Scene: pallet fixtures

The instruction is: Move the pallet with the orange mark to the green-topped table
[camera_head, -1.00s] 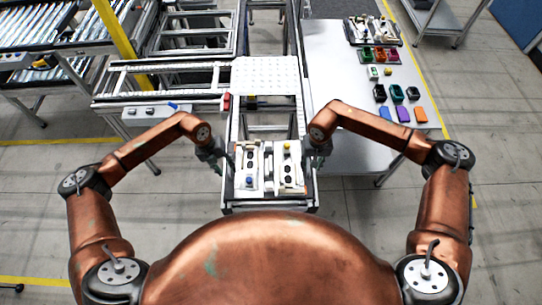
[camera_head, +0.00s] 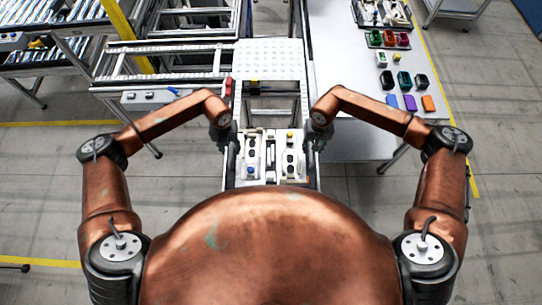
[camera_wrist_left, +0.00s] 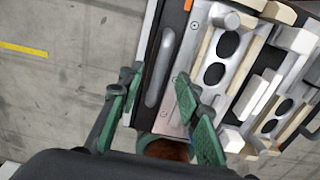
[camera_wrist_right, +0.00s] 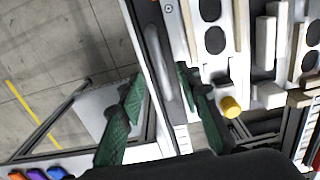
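The pallet (camera_head: 270,178) lies in front of my body on the conveyor end, carrying pale fixtures with dark oval holes, a blue knob and a yellow knob. A small orange mark (camera_wrist_left: 188,5) shows on its edge in the left wrist view. My left gripper (camera_head: 224,143) is at the pallet's left side. Its fingers are apart, with a grey bar handle (camera_wrist_left: 160,66) ahead between them. My right gripper (camera_head: 318,140) is at the right side, fingers apart, with another bar handle (camera_wrist_right: 158,65) ahead between them. Neither clearly touches its handle. No green table top is visible.
A pale grey table (camera_head: 350,70) stands at the right, holding coloured blocks and bins (camera_head: 404,80). A white dotted plate (camera_head: 270,60) lies beyond the pallet. Roller conveyors (camera_head: 165,75) fill the left back. The floor at both sides is open.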

